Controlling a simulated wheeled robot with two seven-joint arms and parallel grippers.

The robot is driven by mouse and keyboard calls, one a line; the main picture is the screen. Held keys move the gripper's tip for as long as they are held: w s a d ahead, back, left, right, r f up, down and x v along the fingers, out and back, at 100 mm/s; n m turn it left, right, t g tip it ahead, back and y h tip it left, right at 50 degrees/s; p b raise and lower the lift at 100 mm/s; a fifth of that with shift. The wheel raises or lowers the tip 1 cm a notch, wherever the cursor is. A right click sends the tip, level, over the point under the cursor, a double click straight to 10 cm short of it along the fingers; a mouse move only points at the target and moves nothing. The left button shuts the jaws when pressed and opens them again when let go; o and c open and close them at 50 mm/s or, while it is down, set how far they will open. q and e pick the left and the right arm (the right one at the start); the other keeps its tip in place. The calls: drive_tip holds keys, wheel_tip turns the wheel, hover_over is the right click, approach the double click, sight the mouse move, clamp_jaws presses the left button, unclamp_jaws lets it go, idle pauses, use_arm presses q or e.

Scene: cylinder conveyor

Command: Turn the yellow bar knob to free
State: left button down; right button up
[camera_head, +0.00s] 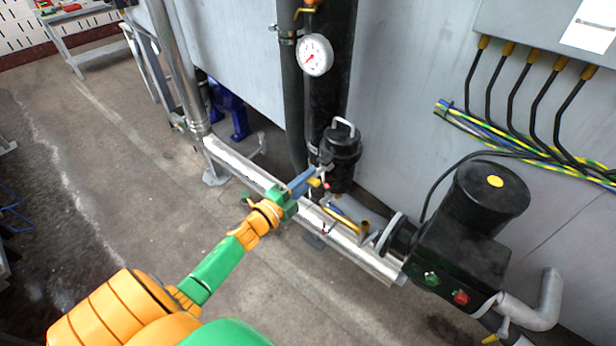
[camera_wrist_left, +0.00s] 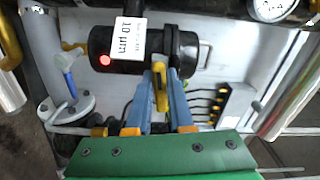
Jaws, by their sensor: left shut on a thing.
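The yellow bar knob (camera_wrist_left: 160,88) sits between the two blue-grey fingers of my left gripper (camera_wrist_left: 161,78) in the left wrist view. The gripper is shut on it. The knob is at the side of a black cylindrical housing (camera_wrist_left: 186,48) that carries a white "10 µm" label (camera_wrist_left: 128,38) and a red round spot (camera_wrist_left: 104,60). In the head view my left gripper (camera_head: 312,177) reaches the lower part of the same housing (camera_head: 341,145), and a bit of the yellow knob (camera_head: 314,182) shows by the fingertips. My right gripper is not in view.
A shiny metal rail (camera_head: 345,238) runs under my left wrist. A pressure gauge (camera_head: 315,55) hangs on a dark pipe above the housing. A black motor (camera_head: 488,195) stands to the right. The floor at left is mostly clear.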

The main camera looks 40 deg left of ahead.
use_arm(q)
drive_tip(key=n, duration=0.3)
drive_tip(key=shift+n+p, duration=0.3)
drive_tip(key=shift+n, duration=0.1)
drive_tip(key=n, duration=0.3)
drive_tip(key=shift+n, duration=0.3)
drive_tip(key=n+p, duration=0.1)
drive_tip(key=n, duration=0.2)
drive_tip(key=shift+d+f, duration=0.1)
drive_tip(key=shift+f, duration=0.05)
drive_tip(key=shift+d+f+n, duration=0.1)
drive_tip(key=shift+n, duration=1.9)
drive_tip(key=c, duration=0.8)
unclamp_jaws()
drive_tip(key=shift+c, duration=0.2)
